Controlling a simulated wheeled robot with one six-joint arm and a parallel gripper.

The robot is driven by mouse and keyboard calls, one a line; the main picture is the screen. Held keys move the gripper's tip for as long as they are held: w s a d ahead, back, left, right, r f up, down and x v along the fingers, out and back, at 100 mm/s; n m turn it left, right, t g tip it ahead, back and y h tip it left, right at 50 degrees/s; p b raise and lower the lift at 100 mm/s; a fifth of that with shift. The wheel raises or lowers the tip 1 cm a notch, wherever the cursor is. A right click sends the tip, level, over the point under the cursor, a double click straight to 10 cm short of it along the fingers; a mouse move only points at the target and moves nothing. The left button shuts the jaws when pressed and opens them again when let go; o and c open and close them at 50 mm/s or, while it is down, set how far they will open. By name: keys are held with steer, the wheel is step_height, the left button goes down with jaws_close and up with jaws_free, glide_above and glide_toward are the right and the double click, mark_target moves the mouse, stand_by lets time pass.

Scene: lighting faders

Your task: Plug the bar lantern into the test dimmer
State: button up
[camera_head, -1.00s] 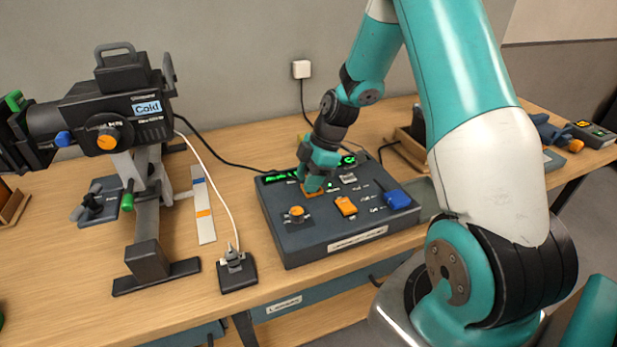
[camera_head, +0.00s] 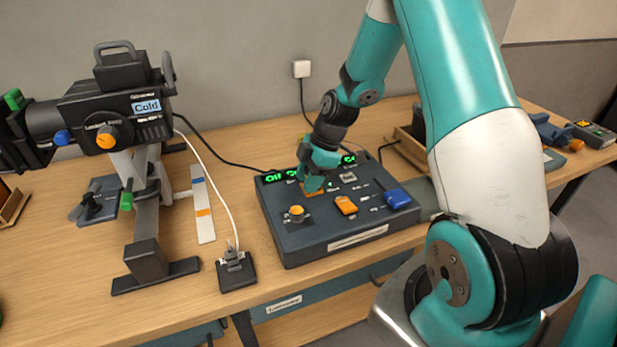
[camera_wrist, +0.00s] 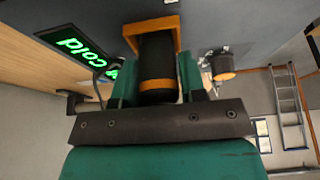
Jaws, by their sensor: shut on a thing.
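The lantern (camera_head: 110,125), a black lamp on a grey stand with a "Cold" label, stands at the left in the head view. Its white cable (camera_head: 215,165) runs to a grey plug on a small black block (camera_head: 237,277). The dimmer (camera_head: 330,243) is a dark grey box with green displays, right of the plug. My gripper (camera_head: 314,187) is over the dimmer's far left part. In the wrist view it is shut on a black cylinder with an orange band (camera_wrist: 158,85), beside an orange bracket (camera_wrist: 152,25). I cannot tell whether the cylinder is seated.
An orange knob (camera_head: 297,214), an orange switch (camera_head: 346,205) and a blue piece (camera_head: 397,198) sit on the dimmer. A striped strip (camera_head: 203,210) lies left of it. A white wall socket (camera_head: 302,69) is behind.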

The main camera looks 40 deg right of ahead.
steer(key=o, duration=1)
steer(key=shift+f, duration=0.15)
steer(key=b+v, duration=0.1)
steer(key=v, duration=1.6)
steer(key=shift+r+b, duration=0.25)
steer(key=shift+b, duration=0.1)
steer(key=shift+s, duration=0.1)
steer(key=s+a+r+m, duration=0.2)
steer(key=s+a, duration=0.1)
steer(key=a, duration=0.6)
steer(key=s+a+r+m, duration=0.1)
steer(key=s+a, duration=0.3)
steer(key=a, duration=0.6)
steer(key=s+a+m, duration=0.2)
steer(key=s+a, duration=0.2)
steer(key=s, duration=0.2)
steer(key=s+a+m+g, duration=0.1)
steer(key=s+a+m, duration=0.1)
steer(key=s+a, duration=0.3)
steer(key=s, duration=0.2)
steer(key=shift+s+f+m, duration=0.3)
steer(key=shift+m, duration=0.1)
